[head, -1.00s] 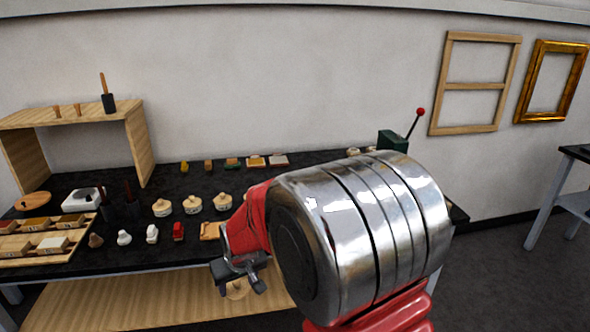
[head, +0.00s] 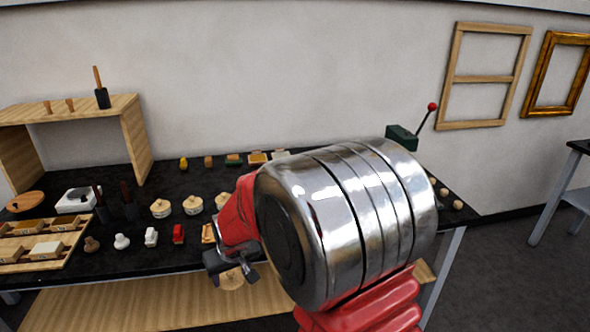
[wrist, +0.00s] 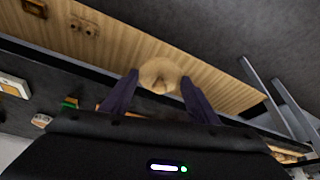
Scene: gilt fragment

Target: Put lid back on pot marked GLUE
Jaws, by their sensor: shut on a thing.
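My gripper (head: 232,268) is shut on a round, pale wooden lid, which shows between the two fingers in the wrist view (wrist: 160,76). In the head view the lid (head: 231,281) hangs under the fingertips, in front of the bench's front edge and above the lower wooden shelf. Lidded cream pots stand in a row on the black bench: a left one (head: 161,208), a middle one (head: 193,205) and a right one (head: 222,201), partly hidden by my arm. Their markings are too small to read, so I cannot tell which is GLUE.
Dark upright holders (head: 130,210) stand left of the pots. A wooden riser (head: 137,140) stands behind. My arm hides the bench's right part.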

